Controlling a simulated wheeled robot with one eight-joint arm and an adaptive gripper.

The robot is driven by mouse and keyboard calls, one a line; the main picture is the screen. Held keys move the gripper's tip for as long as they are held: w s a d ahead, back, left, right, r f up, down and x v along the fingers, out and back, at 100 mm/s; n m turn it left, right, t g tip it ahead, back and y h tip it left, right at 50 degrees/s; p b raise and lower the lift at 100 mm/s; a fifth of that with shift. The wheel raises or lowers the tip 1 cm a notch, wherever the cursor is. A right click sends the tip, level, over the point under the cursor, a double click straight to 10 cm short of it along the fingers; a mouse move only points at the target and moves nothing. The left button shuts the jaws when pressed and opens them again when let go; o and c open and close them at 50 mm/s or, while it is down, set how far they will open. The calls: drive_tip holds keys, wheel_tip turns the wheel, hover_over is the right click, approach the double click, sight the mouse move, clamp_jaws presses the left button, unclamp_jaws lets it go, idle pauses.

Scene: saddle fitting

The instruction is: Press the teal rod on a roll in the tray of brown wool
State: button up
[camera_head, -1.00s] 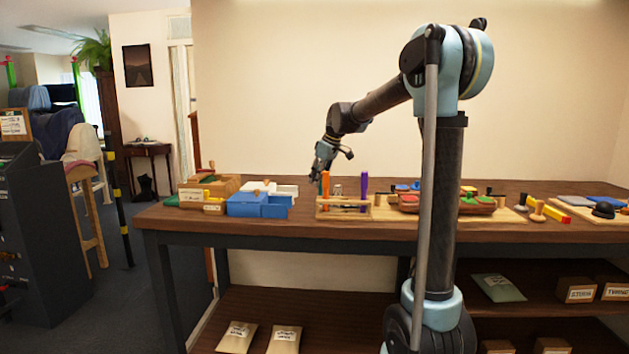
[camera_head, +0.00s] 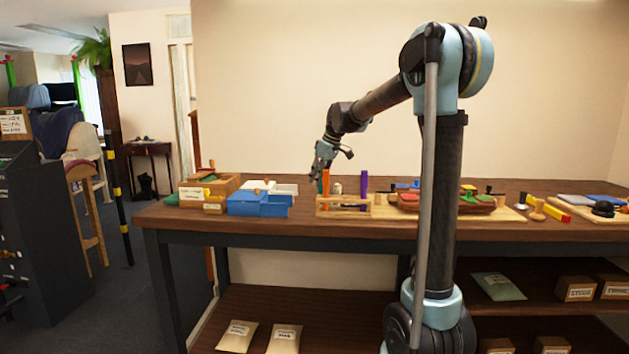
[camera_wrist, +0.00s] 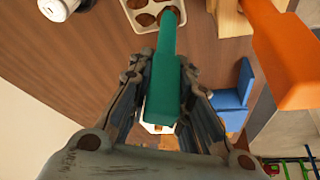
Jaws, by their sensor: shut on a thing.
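The teal rod (camera_wrist: 165,80) is between the fingers of my gripper (camera_wrist: 163,105) in the wrist view. Its thick part lies in the fingers, and its narrower shaft points toward the top of the picture. The shaft's end overlaps a pale tray (camera_wrist: 134,24) with several round brown patches, cut by the top edge. I cannot tell whether the rod touches it or which tray has brown wool. In the head view, my gripper (camera_head: 321,172) hangs low over the bench behind an orange upright piece (camera_head: 326,194). A bit of teal shows beside that piece.
The orange piece (camera_wrist: 285,65) looms close on the right in the wrist view. A purple upright (camera_head: 364,183) stands in the wooden rack (camera_head: 343,212). Blue boxes (camera_head: 258,207) stand to its left. A white round object (camera_wrist: 62,8) lies at the wrist view's top left, with bare bench between.

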wheel_tip(320, 180, up, 7)
idle(1.3)
